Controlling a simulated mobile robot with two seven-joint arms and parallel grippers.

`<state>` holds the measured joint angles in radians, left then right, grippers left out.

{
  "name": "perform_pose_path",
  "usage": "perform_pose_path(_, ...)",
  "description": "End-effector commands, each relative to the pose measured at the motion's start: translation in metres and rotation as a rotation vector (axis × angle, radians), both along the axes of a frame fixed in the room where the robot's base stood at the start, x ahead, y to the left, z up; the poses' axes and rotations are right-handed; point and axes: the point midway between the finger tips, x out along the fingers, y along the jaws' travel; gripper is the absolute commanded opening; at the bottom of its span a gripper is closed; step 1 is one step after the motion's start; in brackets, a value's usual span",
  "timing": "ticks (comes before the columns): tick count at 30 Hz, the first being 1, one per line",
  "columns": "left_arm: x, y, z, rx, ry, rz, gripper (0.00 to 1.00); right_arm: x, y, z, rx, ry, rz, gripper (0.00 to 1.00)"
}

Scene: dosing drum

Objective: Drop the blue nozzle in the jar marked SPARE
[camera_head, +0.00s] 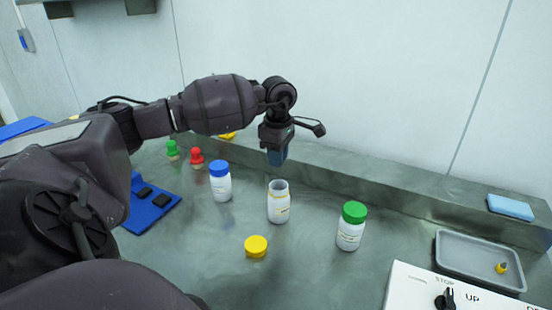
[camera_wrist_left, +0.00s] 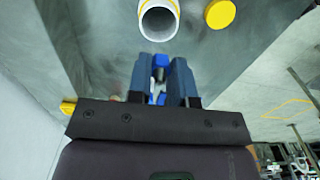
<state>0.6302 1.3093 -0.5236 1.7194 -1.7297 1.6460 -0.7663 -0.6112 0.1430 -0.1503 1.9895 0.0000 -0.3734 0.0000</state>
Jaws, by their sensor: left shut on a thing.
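My left gripper (camera_head: 275,160) hangs above the worktop, its fingers pointing down. In the left wrist view, the blue nozzle (camera_wrist_left: 160,64) shows between the fingertips, and the gripper is shut on it. An open white jar (camera_head: 278,206) stands upright just below the gripper in the head view. Its round mouth (camera_wrist_left: 158,20) shows beyond the fingertips in the left wrist view, and the nozzle is apart from it. The jar's label is too small to read. My right gripper is not in view.
A blue-capped jar (camera_head: 221,184) and a green-capped jar (camera_head: 351,227) flank the open jar. A yellow lid (camera_head: 256,246) lies in front. At right are a grey tray (camera_head: 455,258) with a yellow nozzle (camera_head: 501,268) and a white control box (camera_head: 415,290).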

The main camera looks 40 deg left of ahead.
Motion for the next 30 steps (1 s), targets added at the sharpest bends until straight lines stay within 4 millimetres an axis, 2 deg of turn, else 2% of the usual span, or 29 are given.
perform_pose_path(8,0.003,-0.002,-0.005,-0.001,0.002,-0.042,0.00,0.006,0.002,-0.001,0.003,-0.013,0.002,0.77)
perform_pose_path(17,0.002,-0.002,-0.032,-0.001,0.004,-0.041,0.00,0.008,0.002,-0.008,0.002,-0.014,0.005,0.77)
perform_pose_path(24,0.002,-0.002,-0.058,-0.001,0.004,-0.041,0.00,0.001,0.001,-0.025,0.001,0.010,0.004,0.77)
perform_pose_path(30,0.002,-0.002,-0.063,0.000,0.002,-0.041,0.00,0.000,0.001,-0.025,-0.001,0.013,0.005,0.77)
